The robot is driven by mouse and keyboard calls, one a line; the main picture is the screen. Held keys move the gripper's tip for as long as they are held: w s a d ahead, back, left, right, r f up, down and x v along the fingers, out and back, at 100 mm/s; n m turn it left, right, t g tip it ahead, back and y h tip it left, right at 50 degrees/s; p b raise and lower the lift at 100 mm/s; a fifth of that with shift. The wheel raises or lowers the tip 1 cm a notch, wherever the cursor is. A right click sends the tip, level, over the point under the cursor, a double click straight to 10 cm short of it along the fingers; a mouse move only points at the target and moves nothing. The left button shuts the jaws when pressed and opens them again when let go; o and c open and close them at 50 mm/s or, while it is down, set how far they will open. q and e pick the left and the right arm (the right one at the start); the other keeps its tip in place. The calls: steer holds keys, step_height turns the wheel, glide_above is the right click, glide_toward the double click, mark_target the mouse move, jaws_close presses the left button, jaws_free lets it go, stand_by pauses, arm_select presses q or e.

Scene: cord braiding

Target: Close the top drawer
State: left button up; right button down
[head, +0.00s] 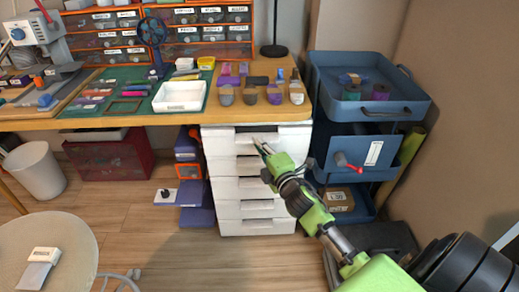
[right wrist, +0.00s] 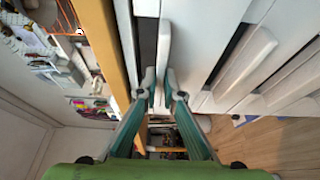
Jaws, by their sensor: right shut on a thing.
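A white drawer unit (head: 228,188) stands under the desk, with several drawers stacked one above another. Its top drawer (head: 222,145) is just below the desk edge and looks wider than the fronts below, as if it stands out a little. The top drawer's pale handle lip (right wrist: 165,42) shows in the right wrist view beside a dark slot. My right gripper (head: 260,145) is at the middle of the top drawer's front. In the right wrist view, its fingertips (right wrist: 160,85) are shut on this handle lip. My left gripper is not in view.
The wooden desk (head: 130,124) overhangs the unit, with a white tray (head: 180,95) and several small items on it. A blue cart (head: 372,107) stands close on the right. Blue and orange boxes (head: 188,171) are on the left. The floor in front is clear.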

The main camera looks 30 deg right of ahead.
steer(key=shift+w+d, duration=0.3)
steer(key=shift+w, duration=0.2)
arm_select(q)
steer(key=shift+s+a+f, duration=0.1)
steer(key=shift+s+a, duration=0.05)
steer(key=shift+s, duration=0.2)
arm_select(e)
steer(key=shift+d+r, duration=0.15)
steer(key=c, duration=2.2)
jaws_free()
steer(key=shift+w, duration=0.15)
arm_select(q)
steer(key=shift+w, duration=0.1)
arm_select(e)
steer(key=s, duration=0.4)
steer(key=s+a, duration=0.1)
steer(key=s, duration=0.3)
steer(key=s+a, duration=0.1)
steer(key=s, duration=0.3)
